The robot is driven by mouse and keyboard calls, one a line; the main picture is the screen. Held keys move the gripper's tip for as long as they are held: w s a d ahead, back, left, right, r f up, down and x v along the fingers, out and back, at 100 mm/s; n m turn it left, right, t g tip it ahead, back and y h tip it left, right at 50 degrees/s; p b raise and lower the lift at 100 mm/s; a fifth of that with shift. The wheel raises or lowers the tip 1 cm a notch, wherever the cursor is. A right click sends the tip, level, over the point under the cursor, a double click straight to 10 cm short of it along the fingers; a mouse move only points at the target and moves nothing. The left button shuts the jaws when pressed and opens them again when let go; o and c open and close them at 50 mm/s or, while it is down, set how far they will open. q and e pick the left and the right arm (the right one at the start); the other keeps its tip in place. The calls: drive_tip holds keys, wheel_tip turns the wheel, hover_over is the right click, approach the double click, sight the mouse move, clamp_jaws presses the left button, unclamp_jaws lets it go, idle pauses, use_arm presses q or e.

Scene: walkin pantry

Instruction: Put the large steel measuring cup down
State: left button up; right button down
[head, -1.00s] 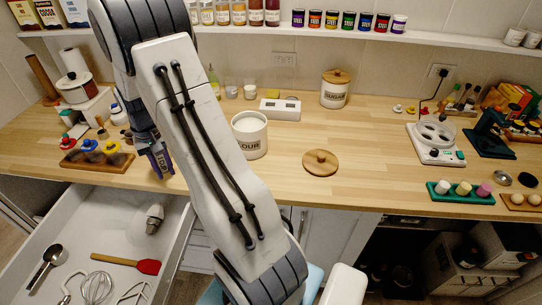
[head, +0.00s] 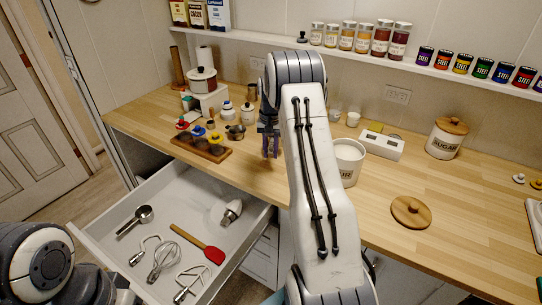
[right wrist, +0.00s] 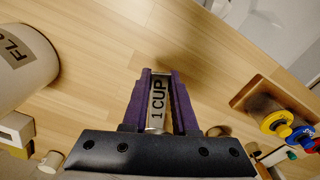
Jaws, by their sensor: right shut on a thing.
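My right gripper (head: 270,148) hangs over the counter, between the wooden holder board and the flour canister. In the right wrist view its purple fingers (right wrist: 160,88) are shut on the flat steel handle of the measuring cup (right wrist: 158,98), which is marked "1 CUP". The cup's bowl is hidden in both views. I cannot tell how high the cup is above the wood. Part of my left arm shows at the lower left of the head view, but its gripper is out of view.
The wooden counter (head: 262,180) is bare around the gripper. The holder board (head: 203,148) is to the left and the flour canister (head: 349,160) to the right. A round wooden lid (head: 411,211) lies further right. The open drawer (head: 190,262) below holds a scoop, whisk and spatula.

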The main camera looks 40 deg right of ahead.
drive_tip(key=shift+w+d+f, duration=0.3)
drive_tip(key=shift+w+f, duration=0.1)
drive_tip(key=shift+w, duration=0.25)
wheel_tip(320, 180, down, 4)
drive_tip(key=shift+r+p, duration=0.1)
drive_tip(key=shift+p, duration=0.8)
drive_tip(key=shift+f, duration=0.25)
drive_tip(key=c, duration=0.7)
unclamp_jaws()
